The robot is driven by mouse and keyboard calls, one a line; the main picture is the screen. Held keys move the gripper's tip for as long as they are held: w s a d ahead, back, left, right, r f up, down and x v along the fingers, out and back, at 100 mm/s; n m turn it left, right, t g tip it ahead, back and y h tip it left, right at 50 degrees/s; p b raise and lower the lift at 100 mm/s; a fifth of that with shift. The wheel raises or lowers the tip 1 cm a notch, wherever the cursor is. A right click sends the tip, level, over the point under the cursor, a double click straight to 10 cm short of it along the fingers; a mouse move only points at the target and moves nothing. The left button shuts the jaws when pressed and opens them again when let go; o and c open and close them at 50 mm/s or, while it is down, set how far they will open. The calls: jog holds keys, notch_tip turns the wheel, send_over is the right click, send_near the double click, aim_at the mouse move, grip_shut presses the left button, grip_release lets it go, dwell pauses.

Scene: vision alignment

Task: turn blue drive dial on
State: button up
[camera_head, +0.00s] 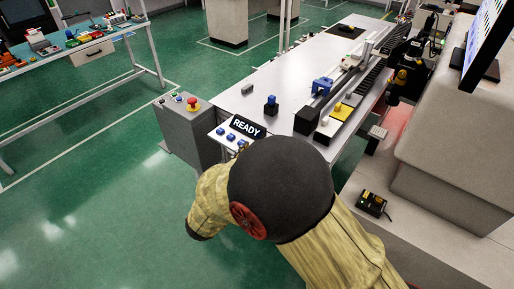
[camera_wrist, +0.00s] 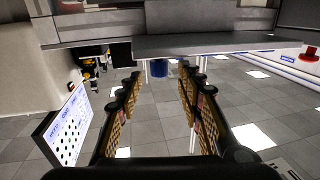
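In the head view, a small white panel (camera_head: 229,138) with several blue controls (camera_head: 231,137) stands at the near end of the table, beside a black READY sign (camera_head: 248,127). A small dark block with a blue top (camera_head: 271,105) stands on the table behind it. I cannot tell which of these is the blue drive dial. My arm covers part of the panel's right side, and my gripper is hidden in the head view. In the wrist view, my gripper (camera_wrist: 161,78) has its two fingers apart with nothing between them. A blue cylinder (camera_wrist: 159,68) shows well beyond them.
A grey box (camera_head: 187,125) with a red button (camera_head: 193,104) stands left of the panel. The long white table (camera_head: 320,62) carries a rail and fixtures. In the wrist view, a table edge (camera_wrist: 170,44) crosses above the fingers.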

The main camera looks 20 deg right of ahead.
jog(key=v, duration=0.7)
jog(key=shift+s+a, duration=0.15)
jog(key=shift+s, duration=0.1)
